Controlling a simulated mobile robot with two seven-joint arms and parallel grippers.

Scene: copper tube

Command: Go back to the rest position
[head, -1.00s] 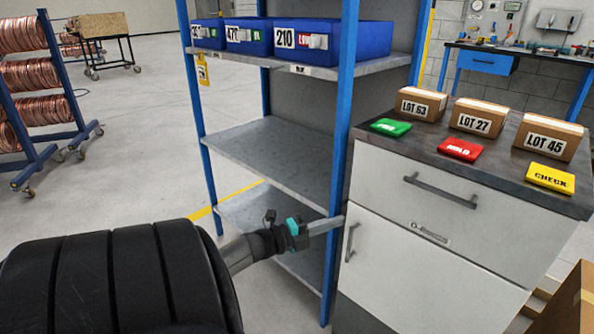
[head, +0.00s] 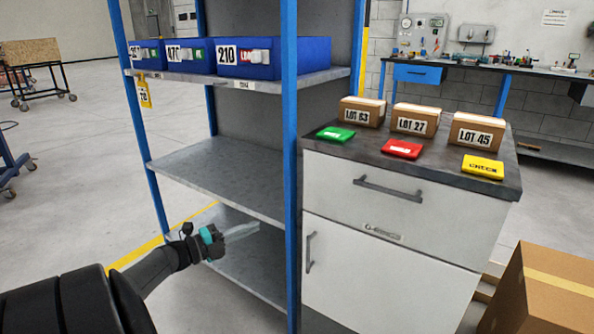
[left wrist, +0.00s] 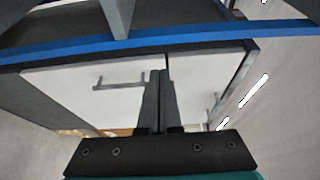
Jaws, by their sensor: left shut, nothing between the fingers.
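My left gripper (head: 240,232) is in the lower left of the head view, in front of the shelf rack's lower part. It is shut and holds nothing. In the left wrist view its two fingers (left wrist: 158,85) lie together, pointing toward the white cabinet (left wrist: 80,90), with no visible contact. My right gripper is not in view.
The blue shelf rack (head: 290,180) holds blue bins (head: 290,60) on top; its lower shelves look empty. The cabinet (head: 390,220) carries LOT boxes (head: 414,120) and green, red (head: 402,149) and yellow tags. A cardboard box (head: 545,295) stands lower right. Open floor lies left.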

